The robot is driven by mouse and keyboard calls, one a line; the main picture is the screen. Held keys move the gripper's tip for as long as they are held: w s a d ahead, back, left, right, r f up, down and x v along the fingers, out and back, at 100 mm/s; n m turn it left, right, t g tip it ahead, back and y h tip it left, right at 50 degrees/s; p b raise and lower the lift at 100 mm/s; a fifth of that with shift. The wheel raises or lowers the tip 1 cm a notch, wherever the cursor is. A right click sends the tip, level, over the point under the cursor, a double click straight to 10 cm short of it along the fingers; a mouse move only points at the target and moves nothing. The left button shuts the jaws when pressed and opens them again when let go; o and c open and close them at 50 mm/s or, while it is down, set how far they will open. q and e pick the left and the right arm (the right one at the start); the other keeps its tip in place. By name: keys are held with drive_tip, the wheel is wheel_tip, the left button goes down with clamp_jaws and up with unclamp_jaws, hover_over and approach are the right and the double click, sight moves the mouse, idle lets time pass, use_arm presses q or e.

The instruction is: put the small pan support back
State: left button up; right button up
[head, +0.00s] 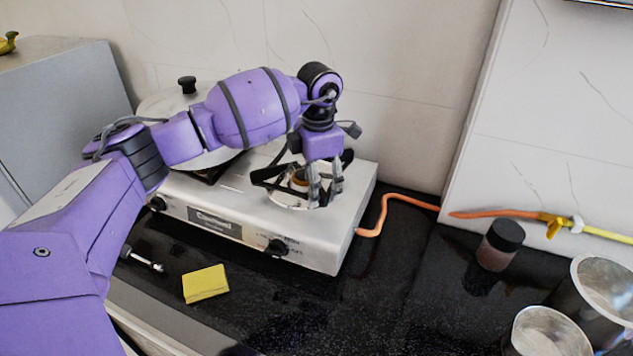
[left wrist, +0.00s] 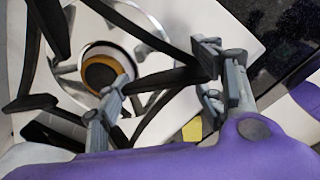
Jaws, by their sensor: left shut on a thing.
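The small pan support (head: 266,177) is a black frame with several arms, over the right burner (head: 299,179) of the silver gas stove (head: 335,232). My left gripper (head: 325,194) points down at the right side of this burner and is shut on the support. In the left wrist view the fingers (left wrist: 158,92) stand at either end of a black bar of the support (left wrist: 165,77). The round burner head (left wrist: 100,70) and its shiny ring show beneath the black arms. Whether the support touches the stove is unclear. My right gripper is out of view.
A lidded pot (head: 170,103) stands on the left burner, partly behind my left arm. An orange hose (head: 384,212) leaves the stove's right side. A yellow sponge (head: 205,283) lies in front. A dark-lidded jar (head: 500,245) and metal containers (head: 550,335) stand at right.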

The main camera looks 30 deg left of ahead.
use_arm(q)
drive_tip(key=shift+f, duration=0.5)
drive_tip(key=o, duration=1.9)
drive_tip(key=r, duration=1.3)
drive_tip(key=shift+s+d, duration=0.25)
